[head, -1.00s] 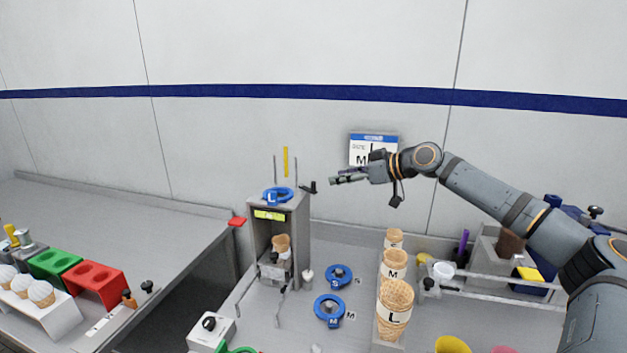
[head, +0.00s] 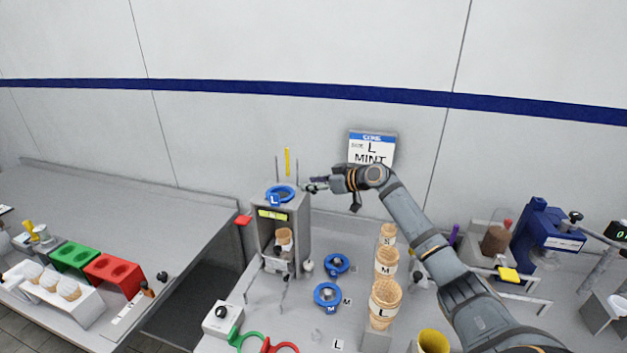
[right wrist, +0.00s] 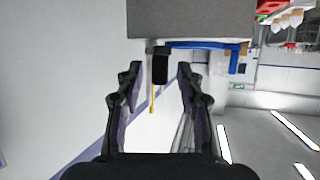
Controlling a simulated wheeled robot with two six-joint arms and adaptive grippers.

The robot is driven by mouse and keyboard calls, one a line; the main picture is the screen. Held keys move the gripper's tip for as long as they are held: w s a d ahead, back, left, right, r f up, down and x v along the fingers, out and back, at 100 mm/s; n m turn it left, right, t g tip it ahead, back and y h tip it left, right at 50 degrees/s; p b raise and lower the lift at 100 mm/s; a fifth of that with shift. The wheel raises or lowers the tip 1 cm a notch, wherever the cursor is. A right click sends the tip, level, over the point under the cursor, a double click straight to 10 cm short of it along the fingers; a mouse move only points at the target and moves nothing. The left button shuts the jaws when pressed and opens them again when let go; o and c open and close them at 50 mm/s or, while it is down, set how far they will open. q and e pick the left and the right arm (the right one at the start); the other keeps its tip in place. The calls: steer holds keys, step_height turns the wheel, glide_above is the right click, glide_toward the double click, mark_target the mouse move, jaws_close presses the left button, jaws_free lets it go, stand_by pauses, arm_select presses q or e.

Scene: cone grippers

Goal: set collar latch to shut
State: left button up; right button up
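The collar latch is a small black handle at the upper right side of the grey cone machine (head: 303,240). In the right wrist view the black latch handle (right wrist: 161,66) hangs in the picture from the grey housing edge, between my fingertips. A blue collar ring marked L (head: 279,194) sits on top of the machine; it also shows in the right wrist view (right wrist: 232,58). My right gripper (head: 312,184) is open at the latch, one finger on each side. My left gripper is not in view.
A yellow rod (head: 287,160) and thin posts stand above the machine. Two blue rings (head: 327,295) marked M lie on the counter. Stacked cones (head: 384,300) stand right of them, below my right arm. A sign (head: 371,147) is on the wall behind.

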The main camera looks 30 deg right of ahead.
steer(key=shift+c, duration=0.2)
jaws_close()
